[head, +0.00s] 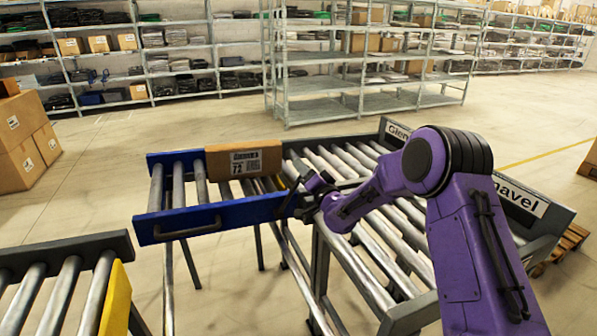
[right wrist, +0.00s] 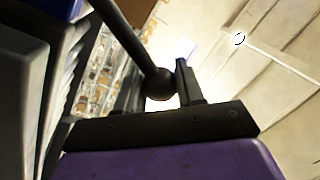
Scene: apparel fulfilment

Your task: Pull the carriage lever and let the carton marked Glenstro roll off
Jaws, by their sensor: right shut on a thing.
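The brown carton (head: 225,161) sits on the rollers at the right end of the blue carriage (head: 185,220). Its white label begins with "Glen", but the rest is too small to read surely. My right gripper (head: 297,203) is at the carriage's right end, beside the roller lane. In the right wrist view, my right gripper (right wrist: 162,84) is shut on the dark ball knob of the lever (right wrist: 132,40), whose rod runs up and left. The lever is mostly hidden in the head view. My left gripper is out of view.
A roller lane (head: 345,165) with name signs on its dark frame lies right of the carriage; one sign (head: 520,195) ends in "navel". Another conveyor with a yellow end plate (head: 117,300) is at lower left. Cartons (head: 22,145) stand at far left. Shelves line the back.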

